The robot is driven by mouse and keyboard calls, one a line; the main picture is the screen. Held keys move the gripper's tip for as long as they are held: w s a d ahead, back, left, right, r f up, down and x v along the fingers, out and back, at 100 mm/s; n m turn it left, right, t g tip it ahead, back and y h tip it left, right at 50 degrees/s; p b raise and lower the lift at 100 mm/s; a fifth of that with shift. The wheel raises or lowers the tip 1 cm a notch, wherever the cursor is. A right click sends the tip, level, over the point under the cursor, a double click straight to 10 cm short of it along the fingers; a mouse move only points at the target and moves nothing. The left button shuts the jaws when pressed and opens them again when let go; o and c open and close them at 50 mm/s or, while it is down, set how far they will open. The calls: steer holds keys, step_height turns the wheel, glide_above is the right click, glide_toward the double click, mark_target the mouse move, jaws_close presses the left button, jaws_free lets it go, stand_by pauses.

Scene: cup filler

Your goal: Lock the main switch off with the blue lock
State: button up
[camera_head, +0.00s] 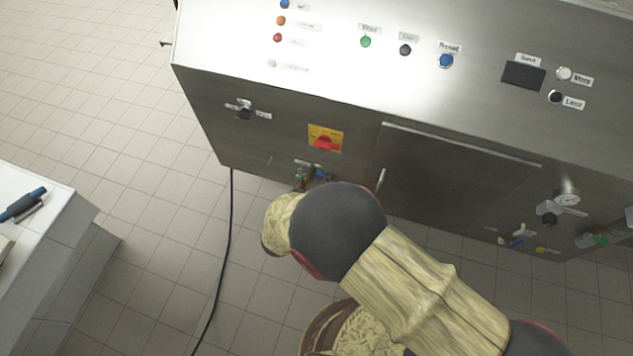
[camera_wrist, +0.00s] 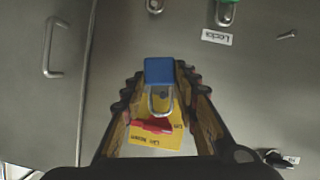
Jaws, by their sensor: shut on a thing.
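The blue lock (camera_wrist: 159,71) is held between the fingertips of my gripper (camera_wrist: 158,77) in the wrist view. Its metal shackle (camera_wrist: 159,101) points toward the main switch and overlaps it in the picture; I cannot tell whether they touch. The main switch is a red handle (camera_wrist: 152,125) on a yellow plate (camera_wrist: 145,140). In the head view the red handle (camera_head: 324,143) is on the machine's front, just above my gripper. The blue lock (camera_head: 321,172) shows there as a small patch; my arm hides most of my gripper.
A green lock (camera_head: 298,174) hangs beside my gripper, below the "Locks" label (camera_wrist: 217,38). Another shackle (camera_wrist: 155,5) shows at the wrist view's top edge. A door handle (camera_wrist: 50,47) sticks out nearby. A black knob (camera_head: 244,113) is left of the switch.

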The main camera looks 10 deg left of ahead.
steer(key=shift+w+d+f+b, duration=0.15)
steer(key=shift+w+b, duration=0.45)
steer(key=shift+w, duration=0.45)
steer(key=shift+w+f+b, duration=0.1)
steer(key=shift+w+b, duration=0.5)
steer(key=shift+w, duration=0.45)
steer(key=shift+w+f, duration=0.2)
steer(key=shift+w, duration=0.4)
steer(key=o, duration=1.3)
steer(key=shift+c, duration=0.2)
steer(key=shift+s, duration=0.1)
